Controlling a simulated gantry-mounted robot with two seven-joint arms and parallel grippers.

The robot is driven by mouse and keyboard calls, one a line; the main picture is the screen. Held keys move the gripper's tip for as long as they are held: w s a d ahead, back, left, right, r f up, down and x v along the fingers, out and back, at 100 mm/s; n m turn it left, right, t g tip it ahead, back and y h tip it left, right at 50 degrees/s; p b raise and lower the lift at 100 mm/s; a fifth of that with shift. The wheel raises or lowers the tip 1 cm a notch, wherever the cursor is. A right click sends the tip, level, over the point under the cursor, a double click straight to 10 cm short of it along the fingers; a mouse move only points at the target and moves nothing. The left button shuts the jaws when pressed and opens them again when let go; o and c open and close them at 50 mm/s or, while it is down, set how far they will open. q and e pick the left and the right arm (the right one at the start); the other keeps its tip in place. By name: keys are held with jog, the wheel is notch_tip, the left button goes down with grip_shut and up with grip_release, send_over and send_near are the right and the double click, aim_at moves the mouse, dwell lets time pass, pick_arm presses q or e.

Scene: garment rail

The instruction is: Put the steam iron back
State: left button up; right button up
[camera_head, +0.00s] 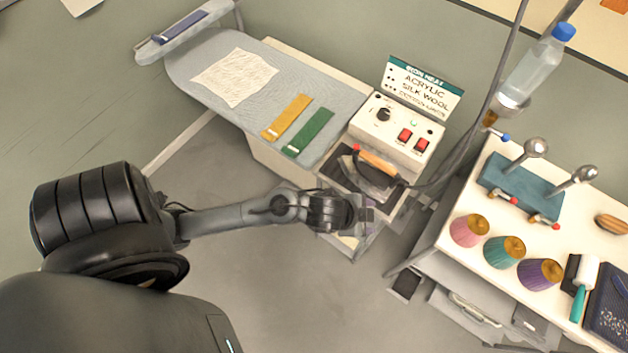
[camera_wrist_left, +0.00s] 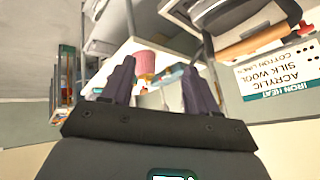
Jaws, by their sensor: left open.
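The steam iron (camera_head: 366,175) has a dark body and an orange-brown handle with a red knob. It sits on a dark rest (camera_head: 337,181) at the right end of the ironing board, before the control box; I cannot tell exactly how it is seated. It also shows upside down at the upper right of the left wrist view (camera_wrist_left: 252,42). My left gripper (camera_head: 372,211) is just on the near side of the iron, apart from it. In the left wrist view its two fingers (camera_wrist_left: 159,68) stand apart with nothing held between them. My right gripper is not in view.
The control box (camera_head: 383,128) with red switches and a sign (camera_head: 423,88) stands behind the iron. A cable hangs down to the iron's right. A white cart (camera_head: 455,262) with thread cones (camera_head: 505,251) stands right. The board (camera_head: 215,105) holds cloth and two strips.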

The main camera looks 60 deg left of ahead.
pick_arm(q)
jog(key=s+a+n+g, duration=0.2)
jog(key=s, duration=0.4)
jog(key=s+a+n+g+y, duration=0.1)
jog(key=s+a+n+g, duration=0.1)
jog(key=s, duration=0.5)
jog(key=shift+f+n, duration=0.4)
jog(key=shift+n, duration=0.3)
notch_tip(320, 180, up, 12)
jog(key=p, duration=1.1)
jog(key=shift+f, duration=0.25)
jog(key=shift+d, duration=0.1)
